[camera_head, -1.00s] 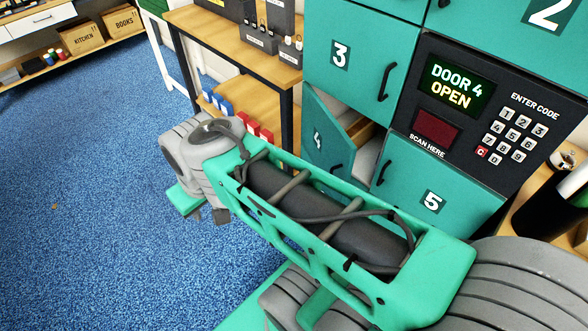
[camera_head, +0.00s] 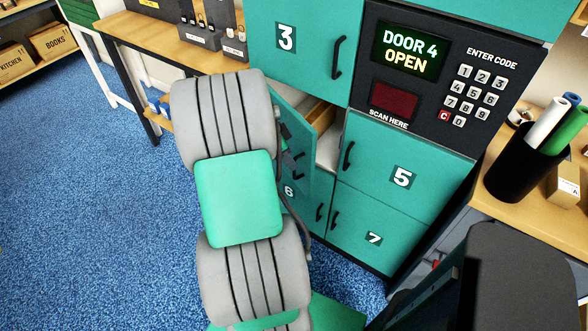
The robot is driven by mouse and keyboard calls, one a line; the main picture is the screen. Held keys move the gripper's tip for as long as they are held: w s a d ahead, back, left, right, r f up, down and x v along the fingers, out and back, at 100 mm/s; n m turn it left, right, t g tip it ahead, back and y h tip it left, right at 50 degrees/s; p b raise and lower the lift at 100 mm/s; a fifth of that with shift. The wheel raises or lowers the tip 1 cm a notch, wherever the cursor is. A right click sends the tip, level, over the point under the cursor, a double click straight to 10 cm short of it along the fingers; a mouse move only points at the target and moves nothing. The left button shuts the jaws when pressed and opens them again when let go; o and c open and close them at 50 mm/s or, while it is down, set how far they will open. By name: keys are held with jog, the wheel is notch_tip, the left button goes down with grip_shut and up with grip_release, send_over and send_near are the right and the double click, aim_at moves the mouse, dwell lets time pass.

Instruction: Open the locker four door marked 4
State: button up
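The locker four door (camera_head: 309,143) is teal and stands ajar, swung outward, with the right part of its compartment showing. Its number is hidden behind my arm. The screen (camera_head: 411,49) on the dark panel reads "DOOR 4 OPEN". My arm covers the left part of the door. A few small dark and grey parts show at the arm's right edge, in front of the door. My gripper's fingers cannot be made out, nor whether they touch the door or its handle.
Door 3 (camera_head: 300,75) above, door 5 (camera_head: 400,150) to the right, door 6 (camera_head: 305,205) and door 7 (camera_head: 372,235) below look shut. A wooden shelf unit (camera_head: 150,40) stands left of the lockers. A counter with a black holder (camera_head: 525,165) of rolls is at right. Blue floor is clear at left.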

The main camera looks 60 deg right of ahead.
aim_at(294, 176)
jog(key=x, duration=0.5)
jog(key=shift+f, duration=0.3)
grip_shut()
dwell(1.0)
